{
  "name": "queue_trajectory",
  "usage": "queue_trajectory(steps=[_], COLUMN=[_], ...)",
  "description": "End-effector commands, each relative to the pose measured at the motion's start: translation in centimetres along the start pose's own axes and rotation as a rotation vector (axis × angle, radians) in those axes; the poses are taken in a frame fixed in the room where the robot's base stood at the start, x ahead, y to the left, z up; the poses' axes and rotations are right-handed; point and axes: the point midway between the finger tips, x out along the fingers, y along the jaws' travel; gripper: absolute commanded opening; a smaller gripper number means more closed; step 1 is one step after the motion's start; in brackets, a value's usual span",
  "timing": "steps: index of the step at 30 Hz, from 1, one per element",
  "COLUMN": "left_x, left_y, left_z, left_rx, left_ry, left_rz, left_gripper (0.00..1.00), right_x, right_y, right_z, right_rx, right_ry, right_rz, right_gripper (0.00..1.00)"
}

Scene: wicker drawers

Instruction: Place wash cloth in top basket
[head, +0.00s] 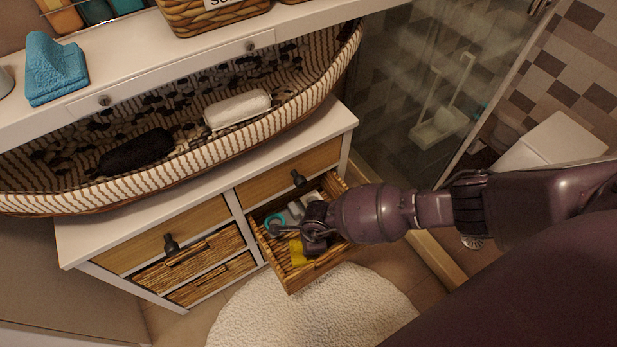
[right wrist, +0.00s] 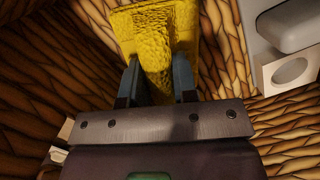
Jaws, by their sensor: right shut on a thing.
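A yellow, rough-textured wash cloth (head: 298,255) is inside the open wicker basket (head: 318,270), the upper basket in the right column of the cabinet. In the right wrist view the cloth (right wrist: 155,35) runs between the two fingers. My right gripper (right wrist: 157,75) is shut on it, within the basket's woven walls (right wrist: 50,75). In the head view my right gripper (head: 304,240) partly hides the cloth and the basket's inside. Whether the cloth touches the basket floor cannot be told. My left gripper is not in view.
The basket also holds a teal ring (head: 274,222) and pale items (head: 297,209). Closed wicker baskets (head: 190,260) are at left. A glass panel (head: 405,110) stands at right. A blue folded cloth (head: 54,70) sits on the shelf.

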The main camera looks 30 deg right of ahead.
Motion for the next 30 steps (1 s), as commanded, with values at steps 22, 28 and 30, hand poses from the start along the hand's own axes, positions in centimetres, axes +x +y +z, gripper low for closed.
queue_trajectory(steps=[22, 28, 30], left_x=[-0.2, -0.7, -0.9], left_y=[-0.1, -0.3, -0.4], left_z=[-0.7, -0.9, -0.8], left_rx=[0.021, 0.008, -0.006], left_ry=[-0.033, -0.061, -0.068], left_rz=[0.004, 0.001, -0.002], left_gripper=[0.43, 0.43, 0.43], right_x=[-3.4, -7.6, -8.8], right_y=[-0.5, -0.6, -0.5], right_z=[0.3, 0.3, 0.3], right_rx=[-0.002, -0.003, -0.002], right_ry=[-0.004, -0.005, -0.003], right_rz=[-0.01, -0.014, -0.012], right_gripper=[0.52, 0.52, 0.52])
